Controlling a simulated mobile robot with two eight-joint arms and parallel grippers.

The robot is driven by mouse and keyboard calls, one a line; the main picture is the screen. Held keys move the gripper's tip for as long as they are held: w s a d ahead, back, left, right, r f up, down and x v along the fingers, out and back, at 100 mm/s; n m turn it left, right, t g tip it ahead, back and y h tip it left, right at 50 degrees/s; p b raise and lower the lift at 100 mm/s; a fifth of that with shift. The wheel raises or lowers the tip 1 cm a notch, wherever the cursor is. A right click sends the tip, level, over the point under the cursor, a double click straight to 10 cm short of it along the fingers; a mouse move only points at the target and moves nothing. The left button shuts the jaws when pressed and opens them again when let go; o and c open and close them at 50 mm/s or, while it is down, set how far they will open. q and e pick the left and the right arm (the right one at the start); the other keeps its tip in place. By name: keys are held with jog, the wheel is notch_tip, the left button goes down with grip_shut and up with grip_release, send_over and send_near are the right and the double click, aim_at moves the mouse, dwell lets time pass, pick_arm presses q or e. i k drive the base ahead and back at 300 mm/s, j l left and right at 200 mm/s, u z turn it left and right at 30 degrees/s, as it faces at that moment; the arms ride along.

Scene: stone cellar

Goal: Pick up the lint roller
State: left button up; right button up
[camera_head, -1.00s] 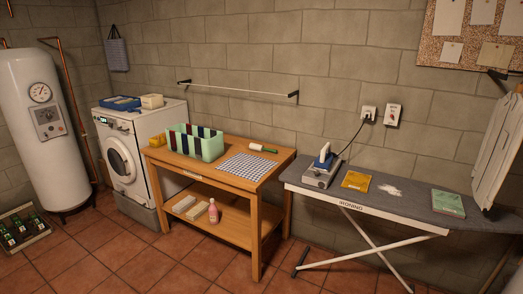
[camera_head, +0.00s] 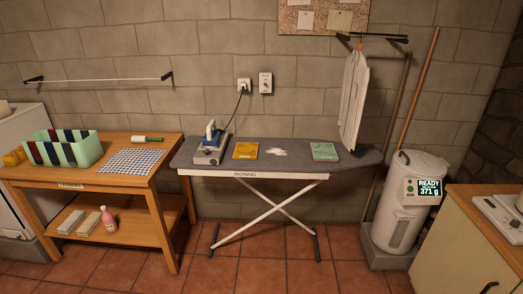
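The lint roller (camera_head: 148,139) lies on the wooden table, behind the checked cloth (camera_head: 130,161) and close to the wall. Neither of my grippers shows in the head view.
The wooden table (camera_head: 173,148) stands left of the ironing board (camera_head: 246,174). The board holds an iron (camera_head: 210,139), a yellow packet (camera_head: 246,151), a white patch and a green book (camera_head: 324,151). A bin (camera_head: 404,206) and cabinet (camera_head: 464,245) stand right. The tiled floor in front is open.

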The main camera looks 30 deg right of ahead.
aim_at(135, 139)
jog(key=i+u, duration=0.25)
jog(key=i, duration=0.45)
jog(key=i+j+u, duration=0.1)
jog(key=i+u, duration=0.25)
jog(key=i, duration=0.4)
jog(key=i+l+u, duration=0.1)
jog(key=i+u, duration=0.3)
jog(key=i, duration=0.3)
jog(key=i+j+z, duration=0.3)
jog(key=i, duration=0.25)
jog(key=i+j+z, duration=0.3)
jog(key=i, duration=0.25)
jog(key=i+j+z, duration=0.1)
jog(key=z, duration=0.3)
jog(key=i+j+z, duration=0.1)
jog(key=z, duration=0.25)
jog(key=j+z, duration=0.2)
jog(key=z, duration=0.2)
jog(key=i+j+z, duration=0.1)
jog(key=z, duration=0.25)
jog(key=i+j+z, duration=0.15)
jog(key=z, duration=0.3)
jog(key=i+j+z, duration=0.15)
jog(key=z, duration=0.3)
jog(key=j+z, duration=0.25)
jog(key=z, duration=0.2)
jog(key=i+j+z, duration=0.25)
jog(key=i+j, duration=0.05)
jog(key=i, duration=0.1)
